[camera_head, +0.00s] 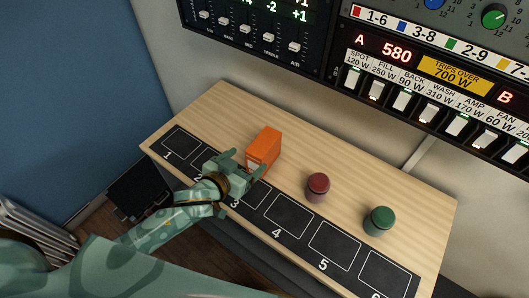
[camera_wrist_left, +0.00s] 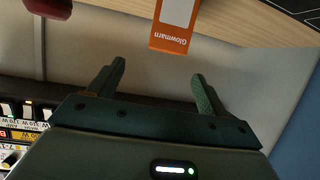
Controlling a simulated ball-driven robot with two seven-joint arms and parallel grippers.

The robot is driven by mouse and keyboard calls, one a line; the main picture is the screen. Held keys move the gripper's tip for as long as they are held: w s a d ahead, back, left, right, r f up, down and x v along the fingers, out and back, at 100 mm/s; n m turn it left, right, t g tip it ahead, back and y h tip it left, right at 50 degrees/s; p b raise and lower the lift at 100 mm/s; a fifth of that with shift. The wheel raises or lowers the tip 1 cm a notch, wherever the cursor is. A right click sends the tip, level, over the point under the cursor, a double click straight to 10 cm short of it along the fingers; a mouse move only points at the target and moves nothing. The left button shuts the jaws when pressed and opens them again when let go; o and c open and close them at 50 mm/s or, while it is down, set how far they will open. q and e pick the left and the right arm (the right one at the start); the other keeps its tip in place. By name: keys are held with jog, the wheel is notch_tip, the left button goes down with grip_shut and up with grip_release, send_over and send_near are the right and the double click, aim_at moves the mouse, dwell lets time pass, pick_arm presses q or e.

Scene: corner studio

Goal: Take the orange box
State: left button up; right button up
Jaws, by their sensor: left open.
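The orange box (camera_head: 264,146) stands on the wooden shelf, behind the numbered row near square 3. In the left wrist view the orange box (camera_wrist_left: 176,22) shows its white panel and the word "Glowmarn", just beyond the fingertips and roughly between them. My left gripper (camera_head: 250,168) is open at the near side of the box, partly covering its lower front in the head view. In the left wrist view the jaws of my left gripper (camera_wrist_left: 158,82) are apart with nothing between them. I cannot tell whether a finger touches the box. My right gripper is not in view.
A dark red cylinder (camera_head: 318,187) and a green cylinder (camera_head: 380,221) stand on the shelf (camera_head: 215,112) to the right of the box. Numbered black squares line its front edge. Slider and switch panels (camera_head: 425,100) hang on the wall above. The shelf is bare left of the box.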

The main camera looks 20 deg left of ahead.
aim_at(261, 145)
pick_arm(q)
jog(key=x, duration=0.4)
jog(key=shift+w+f+b, duration=0.1)
jog(key=shift+f+b, duration=0.05)
jog(key=shift+b, duration=0.2)
jog(key=x, duration=0.1)
jog(key=b+x, duration=0.1)
jog(key=x, duration=0.1)
jog(key=a+x, duration=0.1)
jog(key=x, duration=0.1)
jog(key=shift+w+d, duration=0.15)
jog(key=shift+w, duration=0.25)
jog(key=shift+s, duration=0.1)
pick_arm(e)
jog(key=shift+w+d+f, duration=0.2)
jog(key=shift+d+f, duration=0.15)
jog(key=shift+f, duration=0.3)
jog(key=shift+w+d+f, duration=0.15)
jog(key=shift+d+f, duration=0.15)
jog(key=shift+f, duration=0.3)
pick_arm(q)
jog(key=c, duration=1.5)
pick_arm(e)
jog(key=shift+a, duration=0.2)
